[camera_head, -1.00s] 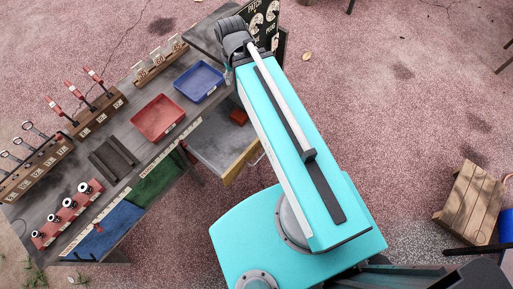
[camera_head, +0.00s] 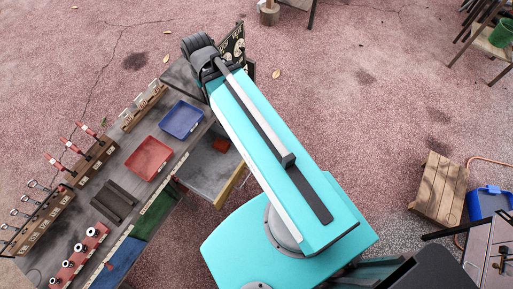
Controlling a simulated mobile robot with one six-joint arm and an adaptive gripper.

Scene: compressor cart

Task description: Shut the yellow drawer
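The yellow drawer stands open, pulled out from the right side of the long grey bench. Its yellow front (camera_head: 231,186) faces lower right, and a bar handle shows beside it, partly behind my teal arm. The drawer's grey inside (camera_head: 202,166) is exposed, with a small red block (camera_head: 221,145) at its upper edge. My arm passes over the right of the drawer and reaches to the upper left.
The bench holds a red tray (camera_head: 148,158), a blue tray (camera_head: 182,120), and racks of tools. A black board (camera_head: 232,44) stands at its far end. A wooden crate (camera_head: 438,188), a blue bin (camera_head: 487,203) and another table stand right. Open paving lies between.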

